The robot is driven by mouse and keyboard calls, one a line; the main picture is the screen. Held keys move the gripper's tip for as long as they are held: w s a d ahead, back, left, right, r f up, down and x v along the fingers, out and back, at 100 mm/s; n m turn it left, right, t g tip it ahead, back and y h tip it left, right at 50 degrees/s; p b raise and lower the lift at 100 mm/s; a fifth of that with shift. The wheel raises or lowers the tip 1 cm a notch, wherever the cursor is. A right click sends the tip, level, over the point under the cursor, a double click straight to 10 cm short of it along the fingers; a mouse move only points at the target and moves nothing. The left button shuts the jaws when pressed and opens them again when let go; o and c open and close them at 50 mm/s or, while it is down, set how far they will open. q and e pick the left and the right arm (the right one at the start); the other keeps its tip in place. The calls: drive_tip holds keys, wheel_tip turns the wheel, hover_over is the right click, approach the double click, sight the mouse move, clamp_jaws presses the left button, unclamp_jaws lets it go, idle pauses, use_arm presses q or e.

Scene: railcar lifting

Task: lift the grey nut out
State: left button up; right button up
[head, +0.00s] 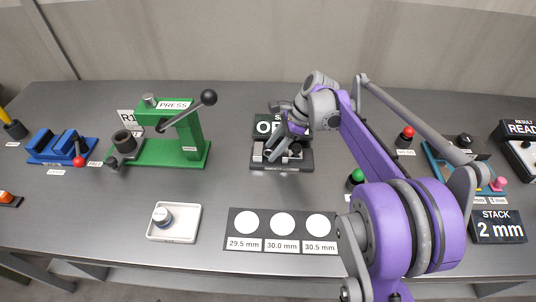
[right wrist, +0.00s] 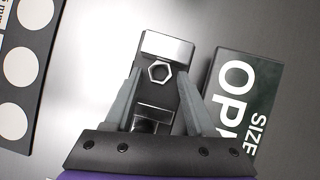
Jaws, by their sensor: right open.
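The grey nut (right wrist: 161,72) is a small hexagonal ring on the measuring device (head: 298,164), in front of a bright metal block (right wrist: 168,46). My right gripper (right wrist: 159,80) is open, its two grey fingers on either side of the nut, with gaps showing. In the head view my right gripper (head: 277,152) reaches down over the device and hides the nut. I cannot tell how high the fingertips are above it. My left gripper is in neither view.
The device's dark display (head: 262,122) reads OPEN, partly covered. A mat (head: 232,232) with three white circles marked 29.5, 30.0 and 30.5 mm lies in front. A white tray (head: 190,233) holds a round grey part. A green press (head: 192,135) stands left, a STACK 2 mm display (head: 497,228) right.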

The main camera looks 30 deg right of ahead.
drive_tip(key=shift+a+f, duration=0.1)
drive_tip(key=shift+f, duration=0.15)
clamp_jaws()
drive_tip(key=shift+r, duration=0.1)
